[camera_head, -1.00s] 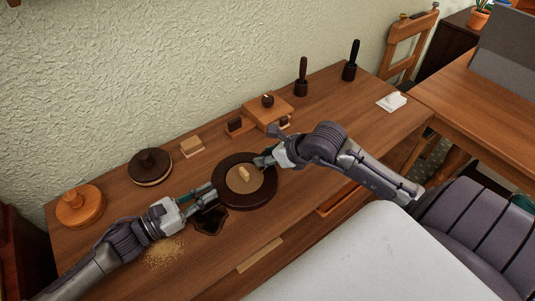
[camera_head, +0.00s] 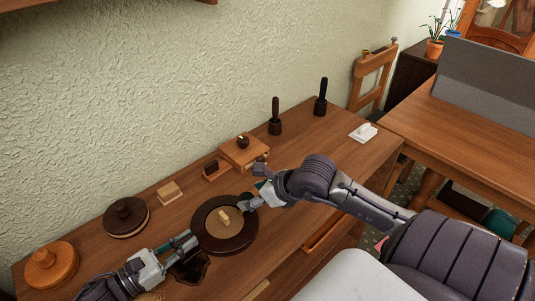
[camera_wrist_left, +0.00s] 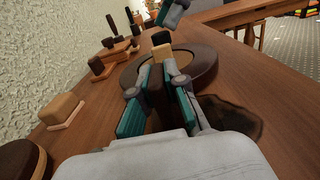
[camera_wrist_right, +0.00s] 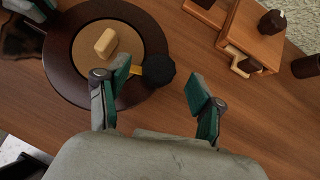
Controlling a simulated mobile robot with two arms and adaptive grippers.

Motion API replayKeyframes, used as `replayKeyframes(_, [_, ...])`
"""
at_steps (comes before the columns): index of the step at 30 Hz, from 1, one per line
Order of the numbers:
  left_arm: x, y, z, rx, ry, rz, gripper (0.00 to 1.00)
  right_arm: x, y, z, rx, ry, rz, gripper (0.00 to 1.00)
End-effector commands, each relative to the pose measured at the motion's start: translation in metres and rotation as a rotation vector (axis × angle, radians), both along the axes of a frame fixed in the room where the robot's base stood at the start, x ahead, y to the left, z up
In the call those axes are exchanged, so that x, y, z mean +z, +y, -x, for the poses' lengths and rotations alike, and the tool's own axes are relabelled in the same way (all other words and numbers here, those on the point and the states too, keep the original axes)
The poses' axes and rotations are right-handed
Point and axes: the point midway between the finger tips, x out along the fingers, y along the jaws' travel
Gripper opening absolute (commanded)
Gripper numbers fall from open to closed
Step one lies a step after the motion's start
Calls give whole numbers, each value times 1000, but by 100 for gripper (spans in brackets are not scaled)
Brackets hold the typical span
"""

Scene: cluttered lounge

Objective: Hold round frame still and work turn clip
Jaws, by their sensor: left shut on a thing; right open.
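The round frame (camera_head: 241,245) is a dark brown ring around a tan disc, flat on the wooden bench. A pale block (camera_wrist_right: 106,42) stands on the disc. In the right wrist view a black knob on a yellow strip (camera_wrist_right: 156,70), apparently the turn clip, sits at the ring's edge. My left gripper (camera_head: 194,239) is shut on a dark part at the ring's left side; its fingers pinch it in the left wrist view (camera_wrist_left: 156,75). My right gripper (camera_head: 250,202) is open at the ring's upper right, with the knob just ahead between its fingertips (camera_wrist_right: 158,82).
Behind the ring stand an orange box with a dark knob (camera_head: 244,155) and two dark handled tools (camera_head: 275,120). A pale block (camera_head: 169,193), dark disc (camera_head: 126,215) and orange disc (camera_head: 50,265) line the left. A dark glossy patch (camera_head: 196,268) lies beside my left gripper.

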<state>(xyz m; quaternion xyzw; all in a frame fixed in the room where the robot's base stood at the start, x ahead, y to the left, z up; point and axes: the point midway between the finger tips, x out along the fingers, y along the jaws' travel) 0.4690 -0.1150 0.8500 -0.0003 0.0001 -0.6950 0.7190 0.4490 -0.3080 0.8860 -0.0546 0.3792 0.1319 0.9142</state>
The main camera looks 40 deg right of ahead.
Motion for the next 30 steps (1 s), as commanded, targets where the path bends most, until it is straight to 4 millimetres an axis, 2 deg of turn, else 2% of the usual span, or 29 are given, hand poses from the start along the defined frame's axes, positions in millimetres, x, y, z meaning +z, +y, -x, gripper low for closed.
replayKeyframes(6, [0,0,0,0,0,0,0,33,-10,34,0,2,1,67])
replayKeyframes(12, [0,0,0,0,0,0,0,52,-15,51,-1,1,-1,67])
replayKeyframes(18, [0,0,0,0,0,0,0,58,-16,57,0,1,0,67])
replayKeyframes(30, [0,0,0,0,0,0,0,58,-16,56,-1,1,0,67])
